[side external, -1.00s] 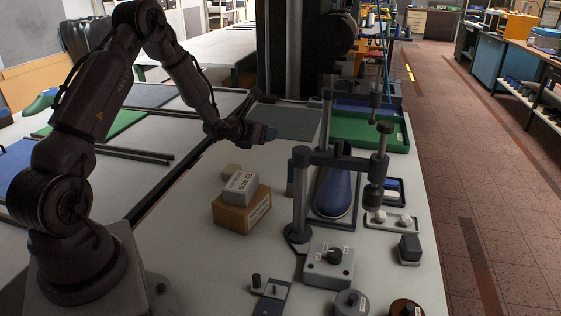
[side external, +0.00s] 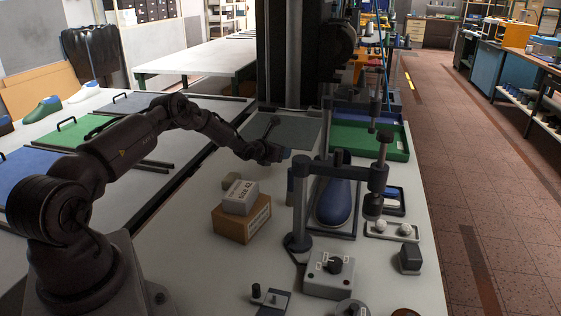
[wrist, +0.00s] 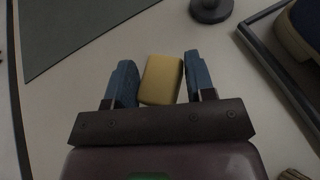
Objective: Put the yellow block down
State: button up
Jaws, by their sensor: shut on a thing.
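The yellow block (wrist: 162,80) is between the two blue fingers of my gripper (wrist: 162,82) in the wrist view, with the fingers shut on its sides. The block is slightly tilted relative to the fingers. In the side external view my gripper (side external: 278,153) is low over the far part of the white table (side external: 215,265), left of the clamp stand. The block cannot be made out there, and I cannot tell whether it touches the table.
A brown carton with a white box (side external: 240,196) on it stands nearer the camera. A clamp stand (side external: 298,200) and a blue shoe last (side external: 335,200) are to the right. A grey mat (side external: 300,130) lies beyond my gripper. A dark round base (wrist: 210,10) shows in the wrist view.

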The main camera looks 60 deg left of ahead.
aim_at(281, 169)
jog(key=shift+w+a+f, duration=0.25)
jog(key=shift+w+f, duration=0.15)
jog(key=shift+f, duration=0.15)
jog(key=shift+w+a+f, duration=0.1)
jog(key=shift+f, duration=1.5)
jog(key=shift+f, duration=0.15)
jog(key=o, duration=1)
